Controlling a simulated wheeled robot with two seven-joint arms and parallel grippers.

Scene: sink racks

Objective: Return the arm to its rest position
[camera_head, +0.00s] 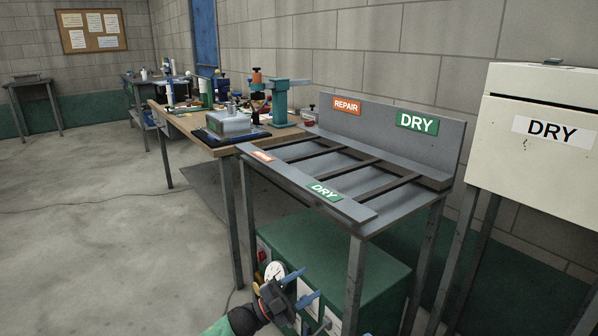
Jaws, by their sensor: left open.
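My left gripper (305,286) is low in the head view, at the bottom centre. Its two blue fingers are apart and nothing shows between them. It is in front of the green cabinet (350,262) under the rack table, below the tabletop. My right gripper is not in view.
The grey rack table (375,215) has empty slots and REPAIR (347,106) and DRY (417,122) labels. A cream DRY box (545,165) stands at right. A cluttered workbench (190,122) is behind at left. The floor (100,240) at left is clear apart from a thin cable.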

